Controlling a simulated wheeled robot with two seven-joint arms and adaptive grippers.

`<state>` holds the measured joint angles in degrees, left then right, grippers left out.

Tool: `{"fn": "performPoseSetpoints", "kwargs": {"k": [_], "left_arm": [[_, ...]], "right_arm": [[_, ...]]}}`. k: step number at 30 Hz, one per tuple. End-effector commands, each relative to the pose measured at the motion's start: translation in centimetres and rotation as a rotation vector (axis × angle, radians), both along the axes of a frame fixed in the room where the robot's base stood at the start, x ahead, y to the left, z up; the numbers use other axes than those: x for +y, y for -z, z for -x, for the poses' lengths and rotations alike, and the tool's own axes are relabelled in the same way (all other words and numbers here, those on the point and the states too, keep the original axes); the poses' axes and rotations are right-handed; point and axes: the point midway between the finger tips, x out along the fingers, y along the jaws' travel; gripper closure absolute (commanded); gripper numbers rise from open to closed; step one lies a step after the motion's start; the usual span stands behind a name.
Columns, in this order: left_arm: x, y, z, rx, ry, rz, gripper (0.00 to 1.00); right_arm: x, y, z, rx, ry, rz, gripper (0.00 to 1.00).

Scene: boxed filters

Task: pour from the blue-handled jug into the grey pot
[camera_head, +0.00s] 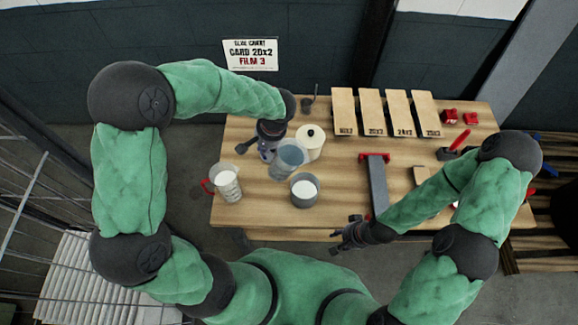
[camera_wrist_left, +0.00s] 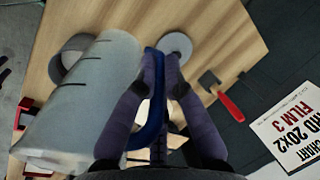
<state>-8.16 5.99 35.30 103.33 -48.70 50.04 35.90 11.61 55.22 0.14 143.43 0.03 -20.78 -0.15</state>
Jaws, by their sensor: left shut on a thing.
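The blue-handled jug (camera_head: 289,155) is a clear grey vessel held above the table, behind and slightly left of the grey pot (camera_head: 304,190). My left gripper (camera_head: 268,142) is shut on its blue handle; in the left wrist view the jug (camera_wrist_left: 95,90) fills the left side and the handle (camera_wrist_left: 154,115) lies between the fingers. The jug looks somewhat tilted; I see no stream, and its contents are unclear. The pot stands upright, with white material inside. My right gripper (camera_head: 346,235) is empty by the table's front edge; its finger gap is unclear.
A red-handled jug (camera_head: 228,185) with white contents stands left of the pot. Several wooden boards (camera_head: 372,112) lie at the back right, and a grey bar with a red end (camera_head: 377,185) lies right of the pot.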

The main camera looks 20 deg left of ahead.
Motion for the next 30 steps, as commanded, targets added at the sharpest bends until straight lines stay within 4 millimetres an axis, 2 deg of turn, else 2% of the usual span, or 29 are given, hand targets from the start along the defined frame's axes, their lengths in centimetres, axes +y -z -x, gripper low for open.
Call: {"fn": "performPoseSetpoints", "kwargs": {"k": [30], "left_arm": [[0.1,-0.4,-0.1,-0.011,0.001,-0.059,1.0]], "right_arm": [[0.0,1.0,0.0,0.0,0.0,0.0,0.6]]}}
